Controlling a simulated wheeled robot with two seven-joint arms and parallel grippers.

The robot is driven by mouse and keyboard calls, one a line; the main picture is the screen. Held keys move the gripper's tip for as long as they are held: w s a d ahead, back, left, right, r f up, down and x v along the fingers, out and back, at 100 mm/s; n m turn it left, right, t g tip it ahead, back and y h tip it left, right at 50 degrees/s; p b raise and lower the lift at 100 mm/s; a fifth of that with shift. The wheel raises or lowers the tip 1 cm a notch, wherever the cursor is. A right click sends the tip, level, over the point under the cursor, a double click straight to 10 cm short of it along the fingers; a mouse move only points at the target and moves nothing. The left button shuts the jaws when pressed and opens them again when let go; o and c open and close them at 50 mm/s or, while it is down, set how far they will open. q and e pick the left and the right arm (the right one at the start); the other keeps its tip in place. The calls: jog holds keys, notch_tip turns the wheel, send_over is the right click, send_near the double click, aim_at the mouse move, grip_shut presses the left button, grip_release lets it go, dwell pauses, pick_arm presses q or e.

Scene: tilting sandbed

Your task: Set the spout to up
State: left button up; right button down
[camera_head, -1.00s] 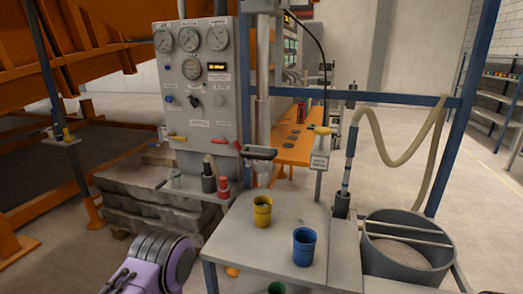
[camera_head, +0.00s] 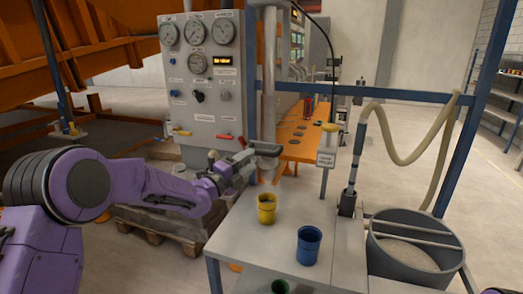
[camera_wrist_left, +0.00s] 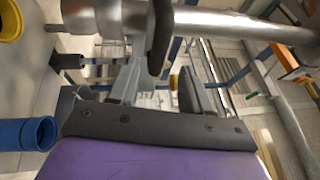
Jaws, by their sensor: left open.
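A grey metal pipe (camera_head: 268,80) comes down beside the gauge panel and ends in a metal fitting (camera_head: 264,163), which I take for the spout. A dark lever (camera_head: 240,157) sticks out of it to the left. My left gripper (camera_head: 243,167) is open at the lever and fitting, partly overlapping them. In the left wrist view the dark lever (camera_wrist_left: 160,35) lies just beyond the space between the open fingers (camera_wrist_left: 158,70); I cannot tell whether they touch it. The metal fitting (camera_wrist_left: 95,15) is at the top left there. My right gripper is out of view.
A grey table (camera_head: 225,240) below holds a yellow cup (camera_head: 266,209) and a blue cup (camera_head: 308,246). A grey panel (camera_head: 235,105) with gauges and red and yellow levers stands behind the gripper. A tub of sand (camera_head: 385,262) and a blue frame (camera_head: 466,135) are at right.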

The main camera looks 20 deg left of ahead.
aim_at(259, 154)
pick_arm(q)
jog(key=p+x, duration=0.2)
jog(key=x, duration=0.4)
jog(key=shift+w+d, duration=0.15)
jog(key=shift+w, duration=0.15)
jog(key=shift+f, duration=0.1)
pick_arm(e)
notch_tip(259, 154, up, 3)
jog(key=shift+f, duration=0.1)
pick_arm(q)
jog(key=shift+c, duration=0.4)
